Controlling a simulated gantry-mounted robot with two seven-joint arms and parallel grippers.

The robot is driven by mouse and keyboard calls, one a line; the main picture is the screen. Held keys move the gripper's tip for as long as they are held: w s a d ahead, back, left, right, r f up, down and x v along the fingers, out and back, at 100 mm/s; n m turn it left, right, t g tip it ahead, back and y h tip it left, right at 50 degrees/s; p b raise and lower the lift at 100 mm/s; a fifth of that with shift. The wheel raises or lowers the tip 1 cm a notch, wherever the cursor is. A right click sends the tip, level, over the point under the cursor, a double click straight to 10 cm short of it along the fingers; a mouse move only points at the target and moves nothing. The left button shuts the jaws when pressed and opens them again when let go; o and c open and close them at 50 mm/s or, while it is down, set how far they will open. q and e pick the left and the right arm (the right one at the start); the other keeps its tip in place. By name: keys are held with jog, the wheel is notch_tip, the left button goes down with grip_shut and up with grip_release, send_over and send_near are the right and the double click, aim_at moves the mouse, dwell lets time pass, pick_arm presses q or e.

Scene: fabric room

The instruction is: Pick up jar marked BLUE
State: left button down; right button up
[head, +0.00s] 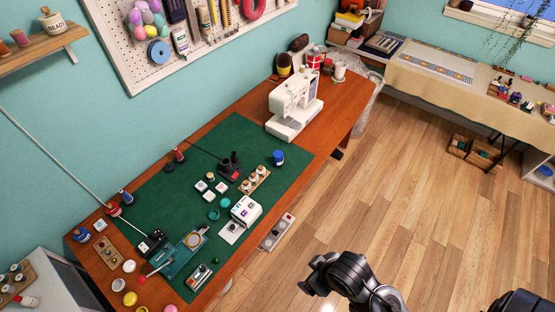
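A small jar with a blue lid and blue body (278,158) stands upright on the right part of the green mat (262,137). Any lettering on it is too small to read. Another dark blue jar-like item (82,235) stands at the table's left end. A dark jointed part of my arm, which seems to be the left, shows at the bottom centre, over the floor and well apart from the table and jar. Its fingers cannot be made out clearly. Only a dark piece of my other arm shows in the bottom right corner, with no gripper visible.
A white sewing machine (295,105) stands behind the blue jar. A wooden rack of small jars (255,180) is just left of it. A white box (246,209) and several small tools lie on the mat. The wooden floor (400,180) right of the table is clear.

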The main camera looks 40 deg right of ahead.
pick_arm(q)
jog(key=shift+c, duration=1.4)
grip_release()
